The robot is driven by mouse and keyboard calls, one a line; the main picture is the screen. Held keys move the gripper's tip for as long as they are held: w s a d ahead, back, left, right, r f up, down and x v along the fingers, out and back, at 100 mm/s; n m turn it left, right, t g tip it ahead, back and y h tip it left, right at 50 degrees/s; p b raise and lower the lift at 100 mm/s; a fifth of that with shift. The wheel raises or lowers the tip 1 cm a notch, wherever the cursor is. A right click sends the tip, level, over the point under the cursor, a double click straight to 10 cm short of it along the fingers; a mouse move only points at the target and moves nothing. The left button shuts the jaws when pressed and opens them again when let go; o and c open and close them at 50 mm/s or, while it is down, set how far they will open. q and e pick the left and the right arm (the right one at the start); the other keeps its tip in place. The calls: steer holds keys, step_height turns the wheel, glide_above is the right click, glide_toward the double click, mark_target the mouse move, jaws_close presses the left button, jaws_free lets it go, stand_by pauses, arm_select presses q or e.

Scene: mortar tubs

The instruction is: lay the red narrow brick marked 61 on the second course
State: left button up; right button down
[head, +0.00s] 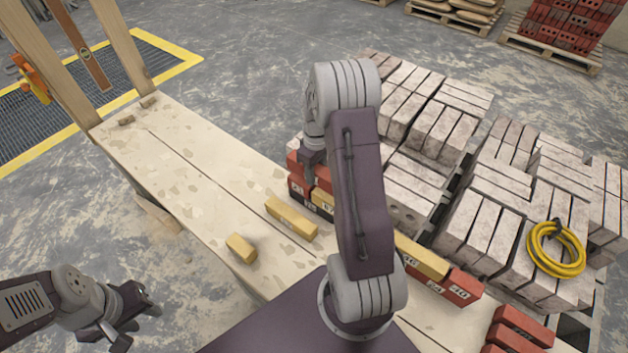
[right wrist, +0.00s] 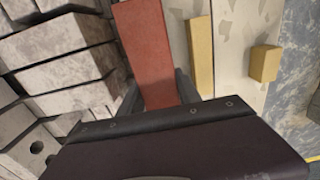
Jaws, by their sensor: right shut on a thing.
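My right gripper (right wrist: 160,90) is shut on a red brick (right wrist: 148,45), whose plain long face fills the space between the fingers in the right wrist view. No number is readable on that face. In the head view my right arm hides most of the gripper (head: 314,168), which is low at the far end of the brick row. Red bricks (head: 297,188) and a yellow brick (head: 322,200) show there; I cannot tell whether the held brick touches them. The row continues past my arm with a yellow brick (head: 420,258) and a red brick (head: 463,287). My left gripper (head: 132,318) is open and empty.
A long yellow brick (head: 291,218) and a short yellow brick (head: 241,248) lie loose on the plank bench (head: 190,170). Red bricks (head: 515,332) are stacked at the lower right. Grey blocks (head: 480,222) with a yellow hose (head: 556,248) stand beyond the bench. The bench's left part is mostly clear.

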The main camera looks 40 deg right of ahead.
steer(key=shift+w+f, duration=0.15)
steer(key=shift+w, duration=0.2)
step_height(320, 180, down, 4)
steer(key=shift+s+a+r, duration=0.1)
steer(key=shift+f, duration=0.2)
steer(key=c, duration=0.8)
jaws_free()
steer(key=shift+c, duration=0.2)
